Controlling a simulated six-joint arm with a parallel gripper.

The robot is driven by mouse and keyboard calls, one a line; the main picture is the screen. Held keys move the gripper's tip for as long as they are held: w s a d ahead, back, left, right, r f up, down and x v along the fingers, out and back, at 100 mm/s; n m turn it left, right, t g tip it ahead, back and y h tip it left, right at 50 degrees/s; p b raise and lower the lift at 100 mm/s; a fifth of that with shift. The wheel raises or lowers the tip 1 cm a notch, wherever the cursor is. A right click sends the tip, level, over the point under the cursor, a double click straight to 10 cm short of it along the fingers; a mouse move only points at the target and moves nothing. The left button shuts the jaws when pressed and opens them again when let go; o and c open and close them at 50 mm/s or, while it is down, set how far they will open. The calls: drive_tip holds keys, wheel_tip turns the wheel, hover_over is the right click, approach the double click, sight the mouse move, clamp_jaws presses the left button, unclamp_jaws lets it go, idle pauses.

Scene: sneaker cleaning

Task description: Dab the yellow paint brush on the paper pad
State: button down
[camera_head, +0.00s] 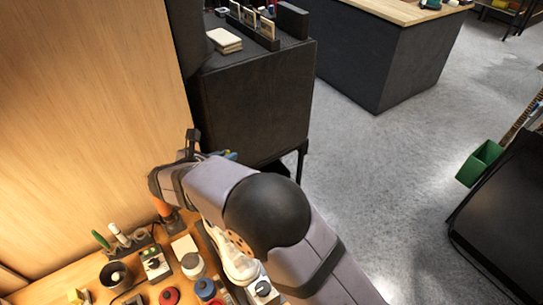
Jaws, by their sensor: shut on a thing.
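My gripper (213,156) is at the far end of my arm, above the back of the workbench and in front of the black cabinet. My wrist hides most of its fingers. The brush's bristles cannot be made out. The paper pad (184,247) looks like the white sheet flat on the bench, below and apart from the gripper.
The bench also holds a white sneaker (236,262), a black cup (115,275), a white jar (193,265), red and blue lidded pots and upright brushes (118,234). An orange-handled item (163,209) stands close under my wrist. A wooden panel (80,120) rises at left; the black cabinet (253,105) stands behind.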

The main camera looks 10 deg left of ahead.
drive_tip(key=s+a+f+n+y, duration=0.1)
drive_tip(key=s+a+f+y, duration=0.1)
drive_tip(key=s+a+f, duration=0.6)
drive_tip(key=shift+s+a+n+y+p, duration=0.35)
drive_tip(key=shift+s+a+n+y, duration=0.05)
drive_tip(key=shift+s+a, duration=0.85)
drive_tip(key=shift+d, duration=0.1)
drive_tip(key=shift+f+b, duration=1.8)
drive_tip(key=shift+f, duration=1.1)
drive_tip(key=shift+f+b, duration=0.75)
drive_tip(key=shift+f, duration=0.05)
drive_tip(key=shift+r, duration=0.15)
wheel_tip(320, 180, up, 7)
drive_tip(key=p, duration=0.4)
idle(0.4)
